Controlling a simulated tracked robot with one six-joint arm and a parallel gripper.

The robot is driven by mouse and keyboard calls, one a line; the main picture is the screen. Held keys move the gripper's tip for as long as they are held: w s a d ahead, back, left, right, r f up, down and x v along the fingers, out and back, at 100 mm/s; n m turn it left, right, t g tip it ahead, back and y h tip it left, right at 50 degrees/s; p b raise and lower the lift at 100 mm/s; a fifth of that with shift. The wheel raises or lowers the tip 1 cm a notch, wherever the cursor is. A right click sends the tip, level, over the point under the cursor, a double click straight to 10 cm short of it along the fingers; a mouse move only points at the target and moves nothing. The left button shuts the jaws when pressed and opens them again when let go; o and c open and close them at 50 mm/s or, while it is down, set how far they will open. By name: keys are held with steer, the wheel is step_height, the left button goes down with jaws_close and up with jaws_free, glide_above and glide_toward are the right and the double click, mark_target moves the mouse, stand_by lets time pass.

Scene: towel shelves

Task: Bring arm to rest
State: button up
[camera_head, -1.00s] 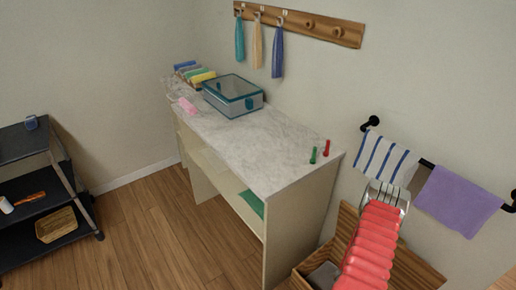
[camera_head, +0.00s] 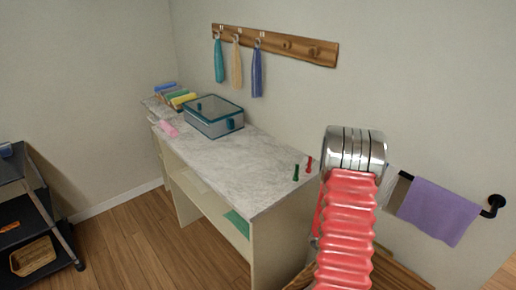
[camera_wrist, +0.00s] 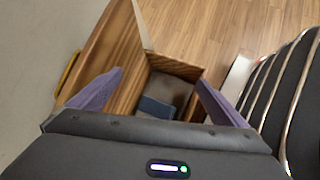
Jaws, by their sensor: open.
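My gripper (camera_wrist: 160,97) shows in the wrist view as two purple fingers spread wide apart, with nothing held between them. It is above a wooden crate (camera_wrist: 120,62), which has dark grey and blue cloth (camera_wrist: 160,105) at its bottom. In the head view my arm rises as a red ribbed sleeve ending in a silver joint, in front of the wall and to the right of the counter. My gripper's fingers are hidden there. The sleeve covers much of the crate (camera_head: 400,277).
A marble-topped counter (camera_head: 225,165) holds a glass box (camera_head: 213,118), rolled towels (camera_head: 176,97), and green and red bottles. A purple towel (camera_head: 438,210) hangs from a wall bar at right. A dark cart (camera_head: 35,215) stands left. Open floor lies between cart and counter.

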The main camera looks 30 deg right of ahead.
steer(key=w+a+r+m+t+y, duration=0.1)
steer(key=w+a+r+m+t, duration=0.2)
steer(key=a+r, duration=0.8)
steer(key=w+a+r+m+t+y, duration=0.1)
steer(key=w+a+r+m+y, duration=0.15)
steer(key=w+a+r, duration=0.55)
steer(key=s+a+r+n+t+y, duration=0.1)
steer(key=a+r+t, duration=0.6)
steer(key=a+r, duration=1.2)
steer(key=s+a, duration=0.1)
steer(key=a, duration=0.3)
steer(key=shift+a+r+t+y, duration=0.25)
steer(key=shift+r+t+y, duration=0.05)
steer(key=shift+y, duration=0.05)
steer(key=shift+n, duration=0.25)
steer(key=shift+c, duration=0.6)
